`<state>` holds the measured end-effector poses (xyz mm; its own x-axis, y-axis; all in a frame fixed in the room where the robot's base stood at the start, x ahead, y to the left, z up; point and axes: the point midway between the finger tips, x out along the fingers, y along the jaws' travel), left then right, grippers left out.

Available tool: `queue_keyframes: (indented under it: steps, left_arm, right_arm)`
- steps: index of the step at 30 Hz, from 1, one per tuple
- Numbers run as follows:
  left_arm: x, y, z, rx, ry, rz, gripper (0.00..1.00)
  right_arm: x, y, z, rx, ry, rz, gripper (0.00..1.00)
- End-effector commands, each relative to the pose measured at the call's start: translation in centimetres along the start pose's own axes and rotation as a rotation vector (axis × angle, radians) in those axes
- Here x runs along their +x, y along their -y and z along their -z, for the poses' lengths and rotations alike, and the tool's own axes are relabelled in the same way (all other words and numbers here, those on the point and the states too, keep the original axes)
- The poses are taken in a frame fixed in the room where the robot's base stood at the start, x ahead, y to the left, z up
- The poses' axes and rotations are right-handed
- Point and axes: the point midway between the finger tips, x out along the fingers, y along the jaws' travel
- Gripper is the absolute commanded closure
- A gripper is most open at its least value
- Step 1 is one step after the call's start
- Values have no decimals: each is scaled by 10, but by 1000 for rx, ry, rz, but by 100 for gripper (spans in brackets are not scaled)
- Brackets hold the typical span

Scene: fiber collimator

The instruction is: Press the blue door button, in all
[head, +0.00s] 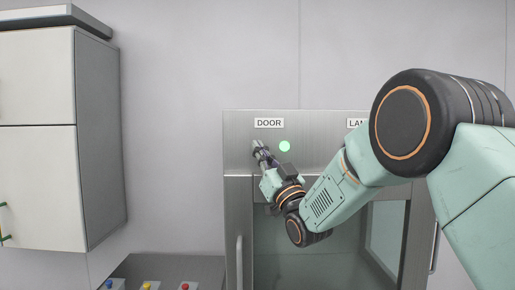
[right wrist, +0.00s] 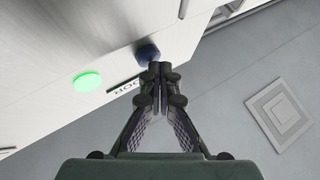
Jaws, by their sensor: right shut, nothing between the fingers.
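The blue door button (right wrist: 148,53) shows in the right wrist view on the steel panel, just beyond my fingertips. In the head view my gripper covers the place where it sits, under the DOOR label (head: 269,123). My right gripper (head: 258,147) is shut and empty, its tips pointing at the panel. In the right wrist view its fingertips (right wrist: 160,70) overlap the lower edge of the button; I cannot tell whether they touch it. A round green light (head: 285,146) glows right of the gripper. My left gripper is not in view.
A glass door (head: 300,255) in a steel frame lies below the panel, with a vertical handle (head: 239,262) at its left. A second label (head: 357,123) is partly hidden by my arm. A white wall cabinet (head: 40,130) hangs left. A low box (head: 170,270) carries coloured buttons.

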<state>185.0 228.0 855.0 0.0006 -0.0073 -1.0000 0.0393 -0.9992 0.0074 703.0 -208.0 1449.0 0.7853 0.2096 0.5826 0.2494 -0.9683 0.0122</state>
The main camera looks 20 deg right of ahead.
Motion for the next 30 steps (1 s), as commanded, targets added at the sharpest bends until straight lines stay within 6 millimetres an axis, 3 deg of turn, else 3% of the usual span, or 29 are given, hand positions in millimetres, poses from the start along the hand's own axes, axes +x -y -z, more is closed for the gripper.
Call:
queue_keyframes:
  steps: [19, 30]
  left_arm:
    - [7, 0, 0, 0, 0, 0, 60]
    - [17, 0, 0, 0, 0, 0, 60]
  right_arm:
    - [-12, 9, 8, 0, -1, 1, 100]
    - [-34, 25, 23, -1, 0, 1, 100]
